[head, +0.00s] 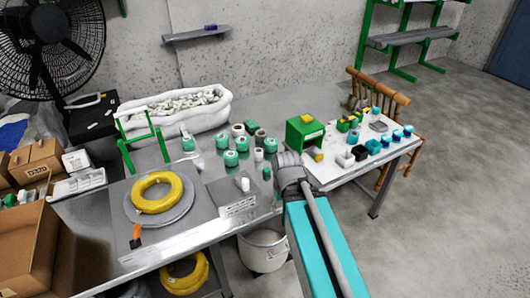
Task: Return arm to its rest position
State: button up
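My arm (318,238), teal and grey, reaches up from the bottom of the head view to the right of centre. Its grey end, my gripper (290,168), is over the right part of the metal table (258,100), near the green box (304,132). The fingers are small and dark at this angle, so I cannot tell whether they are open or shut, or whether they touch anything. No blue cable is clearly in view.
A yellow cable coil (157,192) lies on a round plate at left. Green-and-white spools (230,158) stand mid-table, left of my gripper. A white board (345,172) with small blocks is at right. A white bucket (262,250) is below the table edge. The floor at right is clear.

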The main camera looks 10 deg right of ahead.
notch_tip(320, 180, up, 6)
jog(key=p, duration=0.6)
jog(key=shift+r, duration=0.25)
dwell(0.8)
